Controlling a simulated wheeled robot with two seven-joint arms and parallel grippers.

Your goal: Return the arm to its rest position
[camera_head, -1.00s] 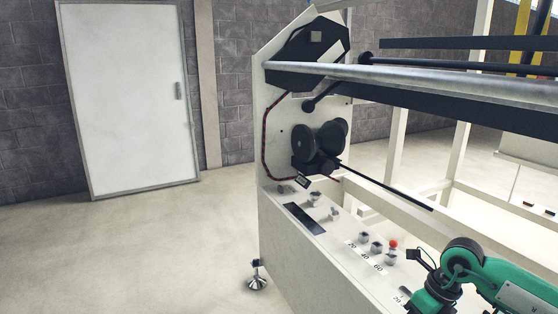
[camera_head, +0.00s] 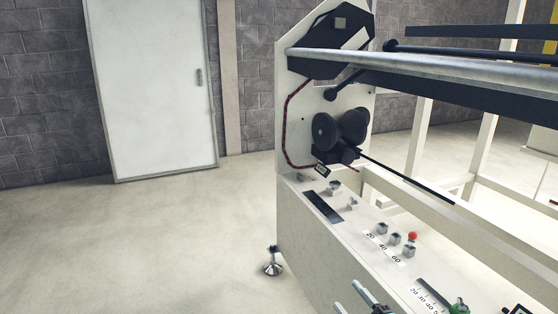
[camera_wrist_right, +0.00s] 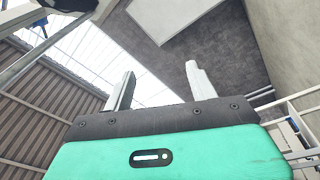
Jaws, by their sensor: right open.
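My right gripper (camera_head: 351,297) shows at the bottom edge of the head view, in front of the machine's pale side panel. Its two light fingers are apart. In the right wrist view, the gripper (camera_wrist_right: 160,68) is open, with nothing between its fingers. Beyond the fingers are a grey wall and a bright roof area. My left gripper is not in view.
The cream strip feed rack (camera_head: 318,238) fills the right, with knobs, a red button (camera_head: 412,236) and number scales on its sloping panel. A metal roller (camera_head: 430,66) and a thin black rod (camera_head: 405,178) extend right. Open floor (camera_head: 140,240) lies left, before a white door (camera_head: 155,90).

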